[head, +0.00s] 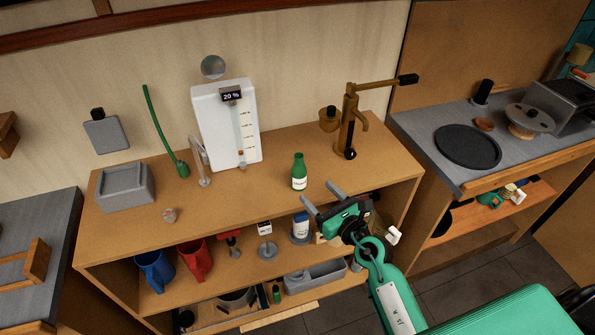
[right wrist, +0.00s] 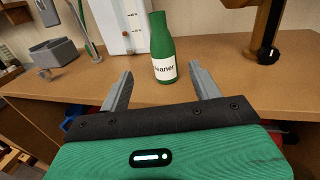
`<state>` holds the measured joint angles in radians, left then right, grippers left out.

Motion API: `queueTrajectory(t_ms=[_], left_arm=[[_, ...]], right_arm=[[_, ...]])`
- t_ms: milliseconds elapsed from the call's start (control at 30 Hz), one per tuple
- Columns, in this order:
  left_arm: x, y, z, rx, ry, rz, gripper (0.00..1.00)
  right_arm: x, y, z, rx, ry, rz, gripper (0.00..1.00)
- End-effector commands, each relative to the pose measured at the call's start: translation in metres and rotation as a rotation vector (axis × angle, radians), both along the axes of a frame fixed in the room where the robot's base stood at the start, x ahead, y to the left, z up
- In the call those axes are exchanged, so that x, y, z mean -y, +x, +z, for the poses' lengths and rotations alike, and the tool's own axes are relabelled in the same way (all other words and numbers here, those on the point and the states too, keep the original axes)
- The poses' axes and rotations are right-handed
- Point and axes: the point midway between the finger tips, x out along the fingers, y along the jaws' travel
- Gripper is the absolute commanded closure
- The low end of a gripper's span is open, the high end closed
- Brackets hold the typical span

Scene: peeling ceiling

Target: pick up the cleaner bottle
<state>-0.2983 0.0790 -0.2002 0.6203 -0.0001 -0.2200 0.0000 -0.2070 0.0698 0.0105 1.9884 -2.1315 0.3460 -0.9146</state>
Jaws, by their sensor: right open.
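The cleaner bottle (head: 299,172) is green with a white label and stands upright on the wooden table top (head: 240,185), right of its middle. In the right wrist view the bottle (right wrist: 162,50) stands ahead, between the lines of the two fingers but beyond their tips, and its label partly reads "eaner". My right gripper (head: 321,195) is open and empty, in front of and a little right of the bottle, near the table's front edge. It also shows in the right wrist view (right wrist: 160,77). The left gripper is not in view.
A white dispenser (head: 225,125) showing 20 % stands behind the bottle. A brown tap-like fixture (head: 349,125) stands to the right. A grey box (head: 125,185) and a green tube (head: 163,135) are left. The shelf below holds a blue pitcher (head: 153,270) and red pitcher (head: 195,260).

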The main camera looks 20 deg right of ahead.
Motion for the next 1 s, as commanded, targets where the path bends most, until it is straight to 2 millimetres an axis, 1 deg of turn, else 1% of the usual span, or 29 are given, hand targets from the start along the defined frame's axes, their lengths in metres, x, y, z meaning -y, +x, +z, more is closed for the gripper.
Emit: queueTrajectory(t_ms=[33, 100, 300, 400, 567, 667, 800, 900, 1000], left_arm=[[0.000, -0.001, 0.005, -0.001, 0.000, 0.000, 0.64], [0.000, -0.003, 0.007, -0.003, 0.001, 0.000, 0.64], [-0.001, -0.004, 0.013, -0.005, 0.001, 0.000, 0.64], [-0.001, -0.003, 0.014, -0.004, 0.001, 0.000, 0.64], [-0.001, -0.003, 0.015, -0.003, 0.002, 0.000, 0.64], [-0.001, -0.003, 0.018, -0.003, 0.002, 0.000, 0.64], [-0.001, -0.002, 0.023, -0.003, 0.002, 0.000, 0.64], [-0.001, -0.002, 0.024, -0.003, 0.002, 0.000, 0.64], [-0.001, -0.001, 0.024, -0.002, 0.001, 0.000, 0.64]], right_arm=[[-0.003, 0.009, 0.003, 0.002, 0.002, 0.000, 0.36], [-0.006, 0.022, 0.003, 0.001, 0.002, 0.000, 0.36], [-0.016, 0.054, 0.002, -0.001, 0.005, 0.001, 0.36], [-0.019, 0.063, 0.001, -0.001, 0.005, 0.000, 0.36], [-0.021, 0.070, 0.000, -0.001, 0.005, 0.000, 0.36], [-0.022, 0.080, 0.001, -0.001, 0.004, 0.001, 0.36], [-0.025, 0.100, 0.000, -0.001, 0.005, 0.000, 0.36], [-0.029, 0.111, -0.001, -0.002, 0.006, 0.001, 0.36], [-0.031, 0.117, -0.002, -0.003, 0.005, 0.000, 0.36]])
